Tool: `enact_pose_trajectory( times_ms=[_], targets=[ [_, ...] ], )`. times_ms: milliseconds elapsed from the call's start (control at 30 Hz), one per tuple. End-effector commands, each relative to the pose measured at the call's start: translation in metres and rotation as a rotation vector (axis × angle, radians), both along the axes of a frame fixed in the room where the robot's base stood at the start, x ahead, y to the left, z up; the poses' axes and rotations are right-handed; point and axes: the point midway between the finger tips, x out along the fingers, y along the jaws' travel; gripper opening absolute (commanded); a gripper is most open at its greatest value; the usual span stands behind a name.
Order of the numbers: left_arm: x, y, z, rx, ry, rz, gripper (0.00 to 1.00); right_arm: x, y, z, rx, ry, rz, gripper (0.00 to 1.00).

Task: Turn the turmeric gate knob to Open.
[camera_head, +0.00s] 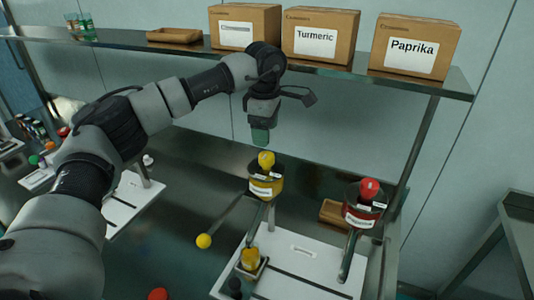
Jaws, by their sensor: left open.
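The yellow knob (266,160) sits on top of a yellow-and-dark hopper (262,184) with a white label too small to read. Its colour fits turmeric, but I cannot read its name or the knob's setting. My left gripper (260,138) hangs just above the yellow knob, pointing down, open and empty, with a small gap seeming to lie between them. A lever with a yellow ball end (204,241) reaches down to the left from the hopper's stand. My right gripper is not in view.
A red knob (369,188) tops a similar hopper (362,210) at the right. Boxes labelled Turmeric (318,37) and Paprika (414,46) stand on the shelf (330,70) behind. A white base plate (290,262) lies under the hoppers. A wooden tray (334,213) sits between them.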

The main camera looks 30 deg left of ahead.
Motion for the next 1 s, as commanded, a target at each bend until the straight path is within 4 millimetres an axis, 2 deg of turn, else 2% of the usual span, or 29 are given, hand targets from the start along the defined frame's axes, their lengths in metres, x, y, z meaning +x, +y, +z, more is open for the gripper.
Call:
enact_pose_trajectory(
  times_ms=[200, 400, 600, 833, 1000],
  targets=[
    [0.001, 0.000, -0.042, -0.002, 0.004, 0.001, 0.69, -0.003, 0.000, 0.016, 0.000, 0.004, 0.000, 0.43],
    [0.003, 0.000, -0.071, -0.004, 0.003, 0.001, 0.69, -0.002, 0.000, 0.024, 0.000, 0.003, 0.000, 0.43],
    [0.003, 0.000, -0.083, -0.003, 0.000, 0.000, 0.69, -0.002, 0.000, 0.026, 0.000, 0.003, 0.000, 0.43],
    [0.004, 0.000, -0.084, -0.004, -0.001, 0.000, 0.69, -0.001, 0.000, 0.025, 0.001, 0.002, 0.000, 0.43],
    [0.004, 0.000, -0.084, -0.004, -0.001, 0.000, 0.45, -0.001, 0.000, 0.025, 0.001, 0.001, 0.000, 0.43]
  ],
)
